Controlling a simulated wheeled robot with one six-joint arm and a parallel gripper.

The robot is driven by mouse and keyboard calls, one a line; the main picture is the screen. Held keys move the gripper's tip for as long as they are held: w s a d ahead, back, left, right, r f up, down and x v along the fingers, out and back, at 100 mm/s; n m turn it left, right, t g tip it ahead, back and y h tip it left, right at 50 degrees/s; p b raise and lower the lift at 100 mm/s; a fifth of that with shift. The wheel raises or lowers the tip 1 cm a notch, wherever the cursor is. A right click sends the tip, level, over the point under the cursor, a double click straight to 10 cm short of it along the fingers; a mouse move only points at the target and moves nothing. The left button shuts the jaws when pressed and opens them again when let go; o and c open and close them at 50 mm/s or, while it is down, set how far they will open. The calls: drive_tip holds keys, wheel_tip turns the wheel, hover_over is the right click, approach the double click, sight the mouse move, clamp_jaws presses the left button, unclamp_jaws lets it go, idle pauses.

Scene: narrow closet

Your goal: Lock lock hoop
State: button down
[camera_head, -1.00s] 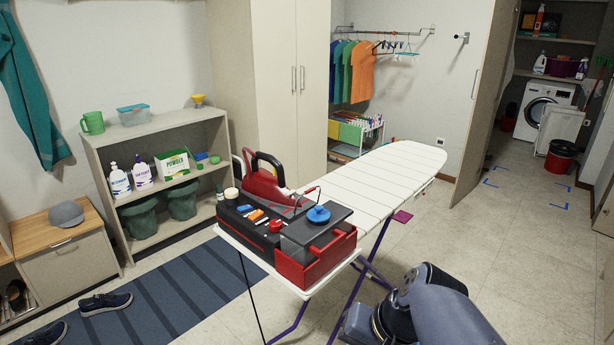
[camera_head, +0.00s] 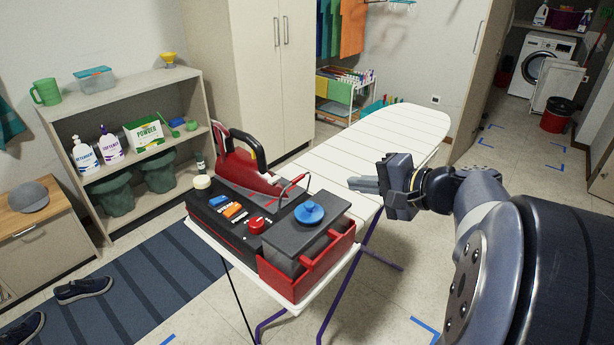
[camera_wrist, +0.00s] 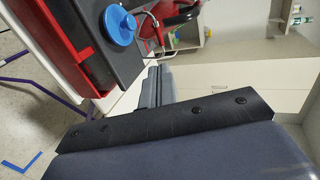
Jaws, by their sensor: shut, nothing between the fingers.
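The lock hoop (camera_head: 292,183) is a thin curved metal loop at the tip of the red iron (camera_head: 247,168). It arches up from the black and red steam station (camera_head: 268,225) on the ironing board. Its loop also shows in the wrist view (camera_wrist: 152,24). I cannot tell whether it is latched. My gripper (camera_head: 352,183) is shut and empty, to the right of the hoop and apart from it, above the board. Its fingers also show in the wrist view (camera_wrist: 153,75), pointing toward the station side.
A blue round knob (camera_head: 309,213) sits on the station's grey lid beside the red tank handle (camera_head: 328,249). The white ironing board (camera_head: 405,130) is bare behind the station. A shelf unit (camera_head: 128,80) stands at left; a tall cabinet (camera_head: 262,60) stands behind.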

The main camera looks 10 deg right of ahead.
sight(298, 179)
drive_tip(key=shift+w+a, duration=0.1)
drive_tip(key=p+x, duration=0.1)
drive_tip(key=x, duration=1.2)
drive_tip(key=shift+w+a+f, duration=0.2)
drive_tip(key=shift+w, duration=0.1)
drive_tip(key=shift+r+p, duration=0.15)
drive_tip(key=shift+p, duration=0.35)
